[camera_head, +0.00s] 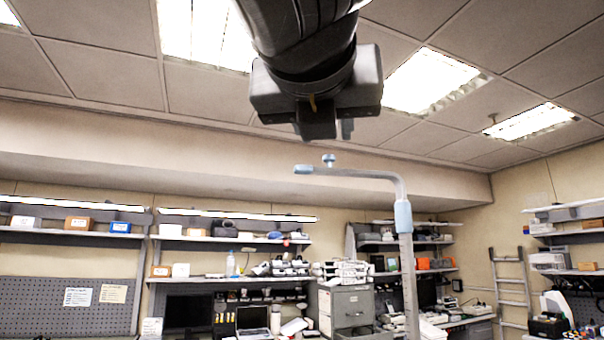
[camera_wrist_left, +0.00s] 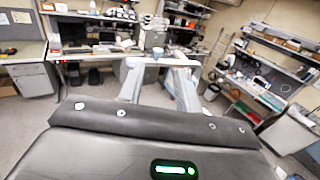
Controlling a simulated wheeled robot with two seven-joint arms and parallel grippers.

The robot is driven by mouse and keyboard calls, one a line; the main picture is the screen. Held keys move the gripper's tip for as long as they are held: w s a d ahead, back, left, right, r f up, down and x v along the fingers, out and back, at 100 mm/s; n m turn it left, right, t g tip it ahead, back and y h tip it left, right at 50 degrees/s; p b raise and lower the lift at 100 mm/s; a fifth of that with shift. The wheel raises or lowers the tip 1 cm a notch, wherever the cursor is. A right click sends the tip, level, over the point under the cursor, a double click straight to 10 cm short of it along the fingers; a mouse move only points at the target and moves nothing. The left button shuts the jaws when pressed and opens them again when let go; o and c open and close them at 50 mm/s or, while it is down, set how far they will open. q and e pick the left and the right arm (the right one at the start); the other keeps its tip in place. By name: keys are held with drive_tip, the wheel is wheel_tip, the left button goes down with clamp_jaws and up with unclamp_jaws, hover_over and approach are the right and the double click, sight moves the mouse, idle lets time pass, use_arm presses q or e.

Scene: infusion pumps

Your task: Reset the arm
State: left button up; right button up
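A dark arm of mine hangs in from the top middle of the head view, ending in a blocky dark gripper (camera_head: 316,122). I cannot tell for certain which arm it is. Its fingers are mostly hidden or too dark to tell whether they are open. No held object shows. Below and to the right, apart from it in the picture, stands a grey pole (camera_head: 408,270) with a bent top arm (camera_head: 360,173), a blue knob and blue collar. In the left wrist view a dark padded body with a green light (camera_wrist_left: 175,170) fills the bottom; no fingertips show there.
Behind are wall shelves (camera_head: 235,240) with boxes and devices, a laptop (camera_head: 252,322), a grey drawer cabinet (camera_head: 347,308) and a ladder (camera_head: 511,285) at the right. The left wrist view shows open floor (camera_wrist_left: 25,128) at left and a bench (camera_wrist_left: 255,92) at right.

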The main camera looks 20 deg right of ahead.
use_arm(q)
drive_tip(key=shift+s+a, duration=0.15)
drive_tip(key=shift+s, duration=0.15)
idle(0.4)
